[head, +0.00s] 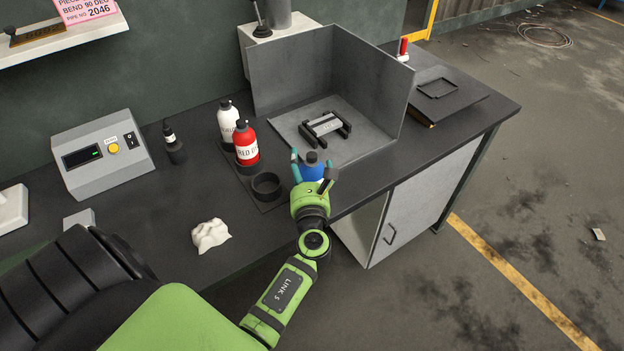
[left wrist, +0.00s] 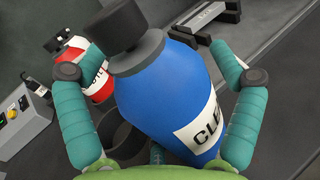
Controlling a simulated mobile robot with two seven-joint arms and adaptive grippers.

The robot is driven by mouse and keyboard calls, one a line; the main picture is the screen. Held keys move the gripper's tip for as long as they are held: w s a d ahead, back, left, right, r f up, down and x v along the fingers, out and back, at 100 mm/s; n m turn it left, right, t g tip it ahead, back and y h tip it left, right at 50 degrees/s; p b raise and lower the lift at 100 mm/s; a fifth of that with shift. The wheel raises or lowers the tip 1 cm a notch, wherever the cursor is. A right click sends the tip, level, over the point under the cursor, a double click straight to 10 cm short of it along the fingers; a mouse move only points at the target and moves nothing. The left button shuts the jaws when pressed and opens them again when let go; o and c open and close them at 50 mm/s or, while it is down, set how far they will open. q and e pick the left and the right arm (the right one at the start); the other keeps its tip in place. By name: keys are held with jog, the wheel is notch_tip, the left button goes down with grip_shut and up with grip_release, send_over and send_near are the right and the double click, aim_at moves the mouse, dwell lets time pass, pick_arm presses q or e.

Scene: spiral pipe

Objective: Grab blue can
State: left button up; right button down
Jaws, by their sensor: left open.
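The blue can (head: 312,170) has a black cap and stands at the front of the dark workbench, partly hidden by my left gripper in the head view. In the left wrist view the blue can (left wrist: 168,98) fills the middle, with a white label starting "CLE". My left gripper (head: 312,176) is open, with its teal fingers on either side of the can. In the left wrist view the fingers of the left gripper (left wrist: 160,115) flank the can; I cannot tell whether they touch it. My right gripper is not in view.
A red bottle (head: 245,143) and a white bottle (head: 229,121) stand left of the can, behind an empty black ring holder (head: 267,186). A grey partition box (head: 375,100) with a black fixture (head: 325,129) lies behind. A crumpled white cloth (head: 210,235) lies front left.

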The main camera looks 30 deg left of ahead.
pick_arm(q)
jog(key=c, duration=1.4)
jog(key=shift+o, duration=0.2)
jog(key=shift+r, duration=0.1)
jog(key=shift+c, duration=0.2)
